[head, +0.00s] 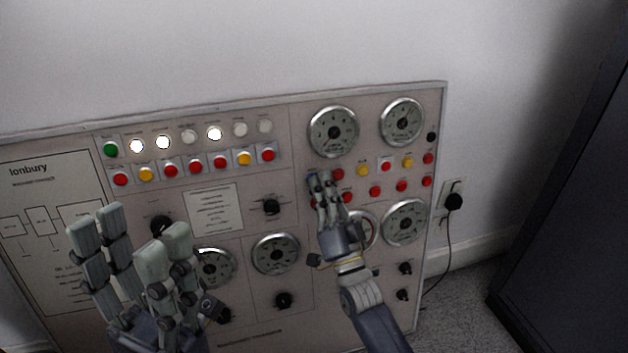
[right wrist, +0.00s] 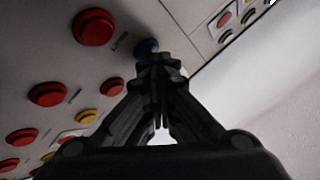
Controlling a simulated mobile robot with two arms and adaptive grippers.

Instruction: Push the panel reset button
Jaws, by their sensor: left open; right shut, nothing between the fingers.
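The control panel (head: 150,205) leans against the wall and carries rows of buttons, lamps and dials. My right gripper (head: 324,180) is shut and empty, with its fingertips in front of the upper button row on the right section. In the right wrist view its closed tips (right wrist: 158,66) overlap the lower edge of a blue button (right wrist: 147,46). I cannot tell whether they touch it. In the head view the blue button (head: 311,176) shows just left of the tips. No readable label marks a reset button. My left gripper (head: 130,236) is open and empty at the lower left, before the panel.
Red buttons (right wrist: 93,27) and yellow buttons (head: 362,170) sit close around the right gripper. Dials (head: 333,131) lie above and below it. A black plug (head: 453,201) with a cable is on the wall at right. A dark cabinet (head: 570,200) stands at far right.

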